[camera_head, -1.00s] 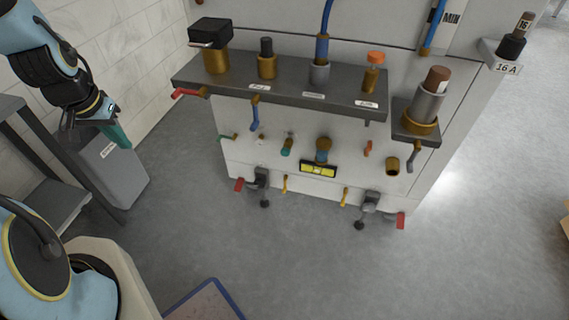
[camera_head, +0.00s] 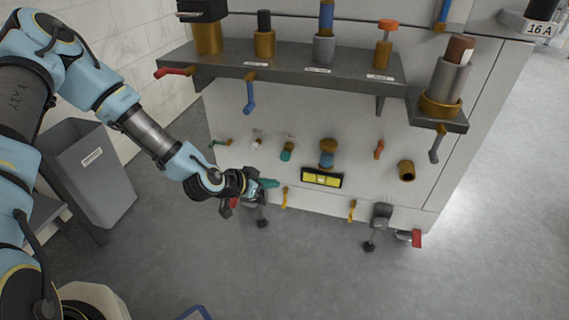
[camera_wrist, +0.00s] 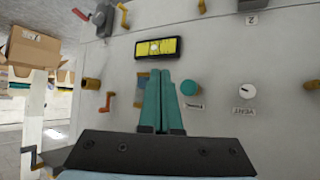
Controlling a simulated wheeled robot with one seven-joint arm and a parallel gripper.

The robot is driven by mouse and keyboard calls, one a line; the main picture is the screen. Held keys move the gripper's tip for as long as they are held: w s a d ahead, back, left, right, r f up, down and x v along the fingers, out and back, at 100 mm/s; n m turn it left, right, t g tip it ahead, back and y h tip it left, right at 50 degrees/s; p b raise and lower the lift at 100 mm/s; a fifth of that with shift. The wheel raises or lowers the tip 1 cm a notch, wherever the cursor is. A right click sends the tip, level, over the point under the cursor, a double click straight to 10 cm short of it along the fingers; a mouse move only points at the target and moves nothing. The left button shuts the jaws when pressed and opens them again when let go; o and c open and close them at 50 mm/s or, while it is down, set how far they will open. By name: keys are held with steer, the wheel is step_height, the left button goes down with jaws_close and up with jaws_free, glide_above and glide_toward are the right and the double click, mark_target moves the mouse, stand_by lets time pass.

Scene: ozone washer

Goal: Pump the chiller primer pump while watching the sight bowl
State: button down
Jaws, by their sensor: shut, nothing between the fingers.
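The primer pump appears to be the short teal knob (camera_head: 287,151) on the white machine front. In the wrist view, which is turned nearly upside down, this round teal knob (camera_wrist: 189,88) has a small label beside it. The sight bowl looks to be the blue and brass fitting (camera_head: 327,150) right of the knob in the head view. In the wrist view its blue part (camera_wrist: 142,88) is mostly hidden behind my fingers. My gripper (camera_head: 275,183) is shut and empty, with teal fingers (camera_wrist: 160,76), below the knob and apart from it in the head view.
A yellow level (camera_head: 321,178) sits below the fittings. A white vent knob (camera_head: 257,143) is left of the teal knob, an orange handle (camera_head: 379,148) to the right. A grey shelf (camera_head: 290,72) with several fittings and a hanging blue lever (camera_head: 249,95) juts out above.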

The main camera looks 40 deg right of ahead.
mark_target(285, 157)
steer(key=w+d+b, duration=0.1)
steer(key=w+d, duration=0.3)
steer(key=d, duration=0.3)
steer(key=shift+w+d+b, duration=0.15)
steer(key=shift+w+b, duration=0.2)
steer(key=shift+w, duration=0.05)
steer(key=shift+w+d, duration=0.1)
steer(key=shift+d, duration=0.05)
stand_by(2.1)
steer(key=shift+w+d, duration=0.1)
steer(key=shift+d, duration=0.1)
steer(key=shift+w+d+r+b, duration=0.1)
steer(key=shift+w+d+b, duration=0.55)
steer(key=shift+d, duration=0.4)
stand_by(1.6)
steer(key=shift+a, duration=0.1)
steer(key=shift+s+a+p, duration=0.25)
steer(key=shift+s+a, duration=0.2)
steer(key=shift+a, duration=0.2)
steer(key=shift+s+a+p, duration=0.25)
steer(key=shift+s+a, duration=0.15)
steer(key=shift+a, duration=0.25)
